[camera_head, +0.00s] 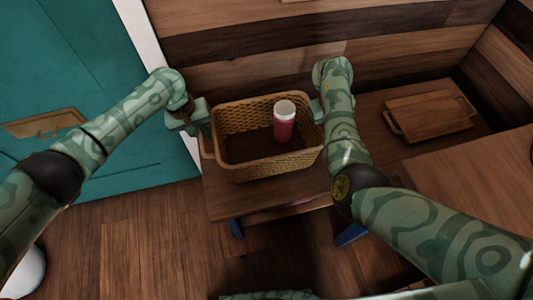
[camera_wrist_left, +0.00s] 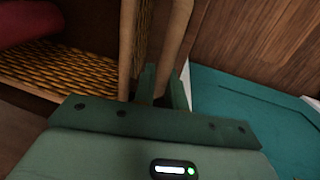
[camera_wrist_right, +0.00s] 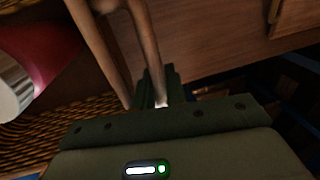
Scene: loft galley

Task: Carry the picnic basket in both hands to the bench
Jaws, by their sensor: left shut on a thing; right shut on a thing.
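The wicker picnic basket (camera_head: 262,172) is over the left end of the wooden bench (camera_head: 380,115) in the head view; I cannot tell whether it touches the bench top. A red bottle with a white cap (camera_head: 284,124) stands upright inside it. My left gripper (camera_head: 202,128) is shut on the basket's left handle, which shows in the left wrist view (camera_wrist_left: 172,45). My right gripper (camera_wrist_right: 158,98) is shut on the right handle (camera_wrist_right: 140,40) in the right wrist view. In the head view my right arm partly hides that side.
A wooden tray or board with handles (camera_head: 430,114) lies on the bench to the right. A wooden table top (camera_head: 470,180) is at the right. A teal door (camera_head: 70,70) is at the left, and a plank wall is behind the bench.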

